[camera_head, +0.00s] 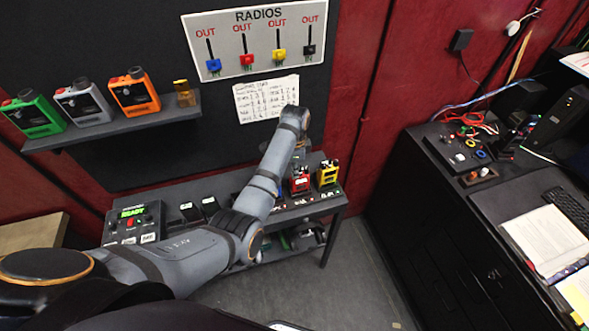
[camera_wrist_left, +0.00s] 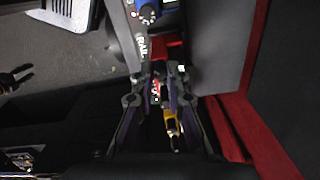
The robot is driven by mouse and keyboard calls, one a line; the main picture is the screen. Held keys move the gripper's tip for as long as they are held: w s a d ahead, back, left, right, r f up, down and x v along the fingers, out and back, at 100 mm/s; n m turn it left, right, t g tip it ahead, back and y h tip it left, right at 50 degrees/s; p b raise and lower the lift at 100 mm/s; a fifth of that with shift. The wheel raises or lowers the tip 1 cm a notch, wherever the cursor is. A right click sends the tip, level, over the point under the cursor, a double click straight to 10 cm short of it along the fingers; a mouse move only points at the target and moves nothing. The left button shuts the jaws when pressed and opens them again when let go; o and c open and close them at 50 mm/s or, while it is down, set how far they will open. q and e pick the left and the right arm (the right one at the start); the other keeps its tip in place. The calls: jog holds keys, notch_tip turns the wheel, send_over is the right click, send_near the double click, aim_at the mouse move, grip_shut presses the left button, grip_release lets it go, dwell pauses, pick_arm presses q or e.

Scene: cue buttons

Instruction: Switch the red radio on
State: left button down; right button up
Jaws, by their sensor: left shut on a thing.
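The red radio (camera_head: 299,185) stands on the low grey bench in the head view, between a mostly hidden blue radio and the yellow radio (camera_head: 328,174). My left arm reaches over the bench, and my left gripper (camera_head: 299,157) points down at the top of the red radio. In the left wrist view, the fingers of my left gripper (camera_wrist_left: 158,74) are close together on a small part of the red radio (camera_wrist_left: 156,92). The fingers hide most of that part, so its state cannot be told. My right gripper is not in view.
A board titled RADIOS (camera_head: 259,47) hangs above, with four coloured tags marked OUT. A shelf (camera_head: 125,126) holds green, grey and orange radios. A panel reading READY (camera_head: 131,213) sits at the bench's left end. A dark desk (camera_head: 480,210) stands right, across open floor.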

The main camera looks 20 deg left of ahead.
pick_arm(q)
jog(key=c, duration=1.3)
grip_release()
notch_tip(320, 180, up, 8)
jog(key=shift+s+d+f, duration=0.1)
jog(key=shift+f, duration=0.1)
